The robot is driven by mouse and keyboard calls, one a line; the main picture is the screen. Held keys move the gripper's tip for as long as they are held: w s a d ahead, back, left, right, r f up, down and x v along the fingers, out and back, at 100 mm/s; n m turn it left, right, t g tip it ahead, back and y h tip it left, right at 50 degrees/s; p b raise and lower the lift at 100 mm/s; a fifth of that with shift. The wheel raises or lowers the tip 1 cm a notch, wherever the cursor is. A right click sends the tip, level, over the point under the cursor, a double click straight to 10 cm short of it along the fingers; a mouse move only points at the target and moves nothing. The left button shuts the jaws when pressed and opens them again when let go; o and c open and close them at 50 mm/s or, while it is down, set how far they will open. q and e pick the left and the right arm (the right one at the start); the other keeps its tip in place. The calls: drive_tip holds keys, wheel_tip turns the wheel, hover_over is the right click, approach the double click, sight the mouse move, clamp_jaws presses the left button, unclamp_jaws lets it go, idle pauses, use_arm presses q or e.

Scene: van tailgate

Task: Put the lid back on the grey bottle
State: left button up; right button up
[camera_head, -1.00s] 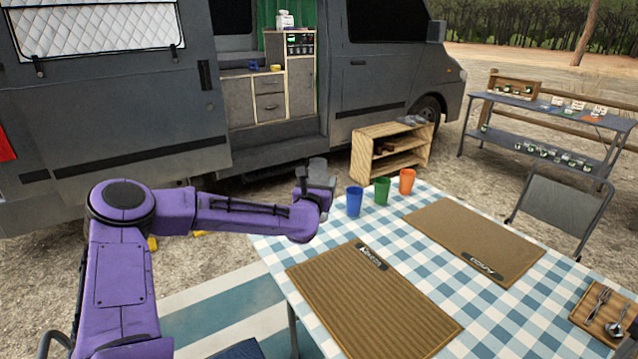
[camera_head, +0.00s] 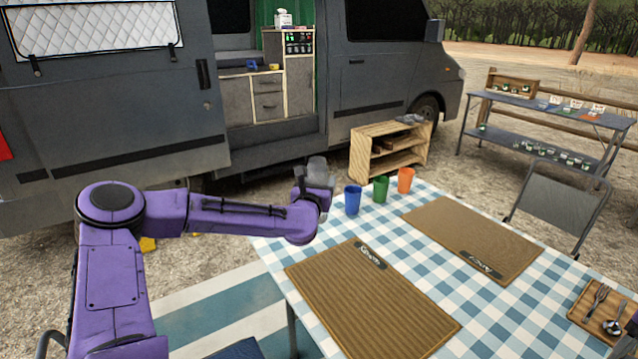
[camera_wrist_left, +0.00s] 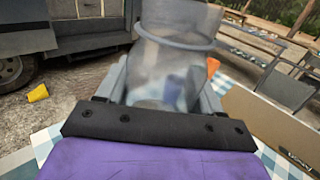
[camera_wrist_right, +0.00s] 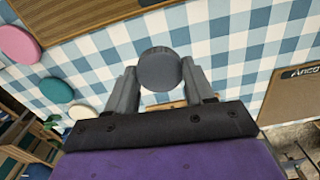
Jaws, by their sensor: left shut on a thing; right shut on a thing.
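The grey, see-through bottle (camera_head: 317,167) is held up beyond the blue-checked table's far left corner. My left gripper (camera_head: 313,186) is shut on it. In the left wrist view the bottle (camera_wrist_left: 178,68) stands between the fingers, and its top runs out of the picture. The round grey lid (camera_wrist_right: 159,69) shows in the right wrist view, face on. My right gripper (camera_wrist_right: 163,82) is shut on it, above the checked cloth. Lid and bottle are apart.
Blue (camera_head: 352,199), green (camera_head: 381,189) and orange (camera_head: 405,180) cups stand at the table's far edge. Two brown mats (camera_head: 372,305) and a cutlery tray (camera_head: 580,308) lie on the table. A wooden shelf (camera_head: 362,160) and the grey van (camera_head: 110,100) stand behind.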

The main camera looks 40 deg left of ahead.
idle(0.4)
